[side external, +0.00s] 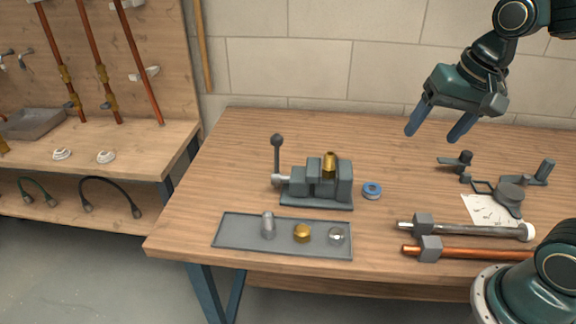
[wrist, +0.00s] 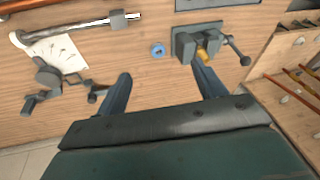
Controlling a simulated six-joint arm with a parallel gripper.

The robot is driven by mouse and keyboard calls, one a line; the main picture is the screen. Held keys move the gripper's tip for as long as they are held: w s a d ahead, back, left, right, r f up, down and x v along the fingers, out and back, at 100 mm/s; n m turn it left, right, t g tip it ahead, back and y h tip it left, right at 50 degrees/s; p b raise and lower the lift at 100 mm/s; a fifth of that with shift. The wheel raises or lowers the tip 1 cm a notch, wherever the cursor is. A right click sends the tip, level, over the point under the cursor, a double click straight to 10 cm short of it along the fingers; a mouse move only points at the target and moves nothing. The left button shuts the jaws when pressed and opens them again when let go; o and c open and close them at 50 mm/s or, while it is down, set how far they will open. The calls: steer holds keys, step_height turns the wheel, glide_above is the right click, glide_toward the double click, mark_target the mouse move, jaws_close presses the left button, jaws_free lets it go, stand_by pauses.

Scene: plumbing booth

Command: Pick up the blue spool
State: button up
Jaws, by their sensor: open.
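The blue spool (side external: 372,190) lies on the wooden bench just right of the grey vise. It is a small blue ring with a pale centre. In the wrist view the blue spool (wrist: 158,50) lies beyond my fingertips, in the gap between their directions. My gripper (side external: 436,130) is open and empty, raised above the back right of the bench, up and to the right of the spool. In the wrist view my gripper (wrist: 160,78) shows its two blue fingers spread wide apart.
The vise (side external: 318,184) holds a brass fitting (side external: 329,163) close beside the spool. A grey tray (side external: 230,232) with small fittings lies in front. A steel pipe (side external: 475,230) and copper pipe (side external: 480,253) lie at right, near a paper sheet (side external: 482,208) and dark tool (side external: 508,194).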

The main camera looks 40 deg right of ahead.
steer(key=w+d+f+m+g, duration=0.1)
steer(key=w+d+f+m, duration=0.3)
steer(key=w+f+m, duration=0.2)
steer(key=w+d+f+m+g+y, duration=0.1)
steer(key=w+d+f+m+g, duration=0.1)
steer(key=w+d+f+m, duration=0.2)
steer(key=w+f+m, duration=0.1)
steer(key=w+m, duration=0.1)
steer(key=w, duration=0.1)
steer(key=shift+f+m, duration=0.35)
steer(key=shift+m, duration=0.05)
glide_above(374, 184)
steer(key=shift+s+a+f, duration=0.1)
steer(key=shift+s+f, duration=0.05)
steer(key=shift+f, duration=1.25)
steer(key=shift+s+a+f, duration=0.1)
steer(key=shift+s+f, duration=0.05)
steer(key=shift+f, duration=1.3)
steer(key=shift+s+a+f, duration=0.1)
steer(key=shift+s+f, duration=0.05)
steer(key=shift+f, duration=1.25)
steer(key=shift+w+a+f, duration=0.1)
steer(key=shift+a+f, duration=0.1)
steer(key=shift+f, duration=1.1)
steer(key=shift+a+f, duration=0.15)
steer(key=shift+f, duration=1.1)
steer(key=shift+c, duration=0.4)
steer(key=c, duration=1)
